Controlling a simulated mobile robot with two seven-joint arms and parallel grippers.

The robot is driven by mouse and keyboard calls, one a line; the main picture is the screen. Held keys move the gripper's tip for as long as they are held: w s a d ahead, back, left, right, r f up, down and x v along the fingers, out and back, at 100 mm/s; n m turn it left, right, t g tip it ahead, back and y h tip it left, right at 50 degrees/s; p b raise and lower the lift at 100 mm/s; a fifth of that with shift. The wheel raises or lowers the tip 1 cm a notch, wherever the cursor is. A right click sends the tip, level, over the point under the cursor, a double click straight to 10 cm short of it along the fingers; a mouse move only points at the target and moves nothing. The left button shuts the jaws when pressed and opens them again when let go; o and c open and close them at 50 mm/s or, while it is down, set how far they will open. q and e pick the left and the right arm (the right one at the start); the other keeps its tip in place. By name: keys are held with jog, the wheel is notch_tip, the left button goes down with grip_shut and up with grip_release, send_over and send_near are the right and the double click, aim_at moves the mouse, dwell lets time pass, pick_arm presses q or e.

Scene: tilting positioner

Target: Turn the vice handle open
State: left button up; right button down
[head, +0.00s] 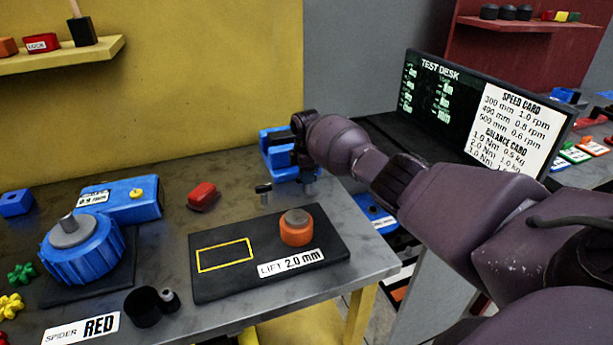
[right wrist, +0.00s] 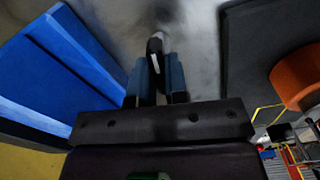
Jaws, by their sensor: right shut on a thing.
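The blue vice (head: 275,147) stands at the back right of the steel bench, partly hidden by my right gripper. It also fills the left of the right wrist view (right wrist: 60,55). My right gripper (head: 306,172) is at the vice's front right side, pointing down. In the right wrist view its fingers (right wrist: 156,85) are closed around a slim dark handle piece with a pale end (right wrist: 155,45). Most of the handle is hidden by the fingers. My left gripper is not in view.
A black plate (head: 220,285) with an orange knob (head: 297,232) lies in front of the vice. A small dark-capped post (head: 264,190) and a red block (head: 202,195) stand nearby. A blue rotary unit (head: 85,250) is at left. The test desk screen (head: 440,90) rises at right.

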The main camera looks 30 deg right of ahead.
jog(key=shift+a+n, duration=0.1)
jog(key=shift+n, duration=1)
jog(key=c, duration=1.1)
grip_release()
jog(key=shift+c, duration=0.2)
jog(key=shift+r, duration=0.1)
